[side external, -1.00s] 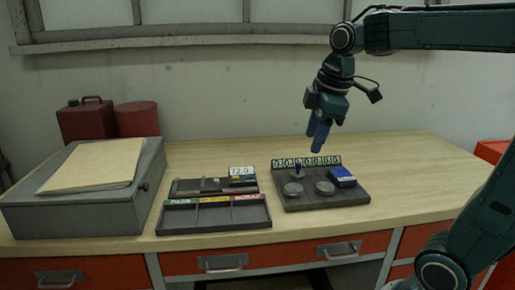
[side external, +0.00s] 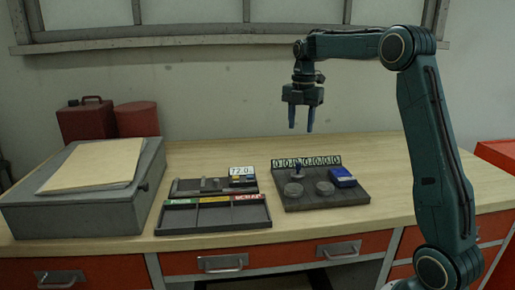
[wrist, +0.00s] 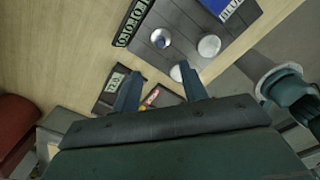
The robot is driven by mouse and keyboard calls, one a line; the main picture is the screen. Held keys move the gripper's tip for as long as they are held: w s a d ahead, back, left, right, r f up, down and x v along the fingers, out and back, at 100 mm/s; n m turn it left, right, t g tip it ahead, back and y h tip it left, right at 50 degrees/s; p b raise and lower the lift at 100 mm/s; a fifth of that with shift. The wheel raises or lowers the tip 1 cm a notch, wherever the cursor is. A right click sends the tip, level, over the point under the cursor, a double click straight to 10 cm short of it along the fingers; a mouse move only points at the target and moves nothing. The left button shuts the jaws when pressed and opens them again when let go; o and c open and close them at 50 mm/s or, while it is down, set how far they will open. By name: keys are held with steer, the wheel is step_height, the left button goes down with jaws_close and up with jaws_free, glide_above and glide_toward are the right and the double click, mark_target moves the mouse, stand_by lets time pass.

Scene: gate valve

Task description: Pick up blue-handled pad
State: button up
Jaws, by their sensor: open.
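The blue-handled pad (side external: 298,173) stands upright at the back left of the dark board (side external: 318,198), its blue handle pointing up. In the wrist view the pad (wrist: 161,39) shows from above near the top centre, beyond my fingertips. My gripper (side external: 301,129) is open and empty, pointing down well above the board. In the wrist view my gripper (wrist: 158,74) has its two fingers spread apart at the lower middle.
Two round metal discs (side external: 293,189) (side external: 325,188) and a blue box (side external: 342,177) share the board, with a row of number tiles (side external: 306,161) behind. A tray with compartments (side external: 213,217) and a display reading 72.0 (side external: 242,171) stand left. Bare table lies right.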

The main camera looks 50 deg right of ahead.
glide_toward(299, 163)
steer(key=shift+w+d+f, duration=0.15)
steer(key=shift+f, duration=1.15)
steer(key=shift+w+d+f, duration=0.1)
steer(key=shift+d+f, duration=0.05)
steer(key=shift+f, duration=1.15)
steer(key=shift+s+a+f, duration=0.1)
steer(key=shift+a+f, duration=0.05)
steer(key=shift+f, duration=2.4)
jaws_close()
